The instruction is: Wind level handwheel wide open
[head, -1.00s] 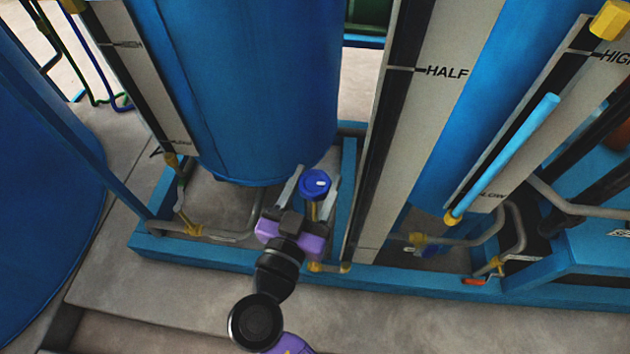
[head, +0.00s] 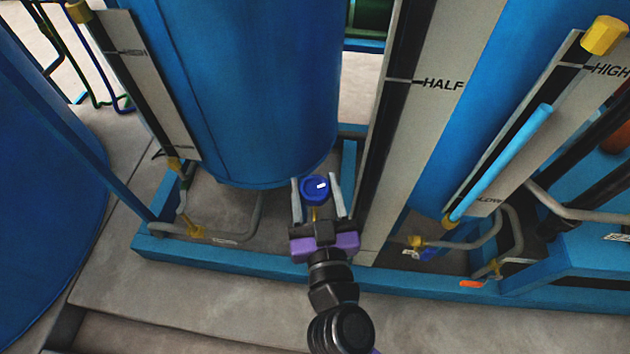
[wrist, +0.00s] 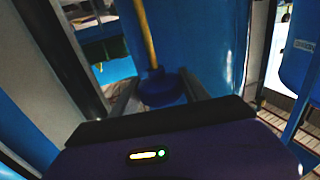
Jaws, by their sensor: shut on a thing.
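The level handwheel is a small round blue knob (head: 315,189) with a white mark on top, on a yellow stem low in front of the large blue tank. My gripper (head: 316,191) has its two grey fingers on either side of the knob and is shut on it. In the wrist view the blue knob (wrist: 160,88) and its yellow stem (wrist: 147,38) show between the fingers, just past the dark gripper body. The finger contact faces are hard to see there.
A tall gauge board marked HALF (head: 435,110) stands close to the right of the knob. Another gauge (head: 525,130) with a light blue column stands further right. A blue frame rail (head: 220,254) runs along the front. Bare floor (head: 170,300) lies before it.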

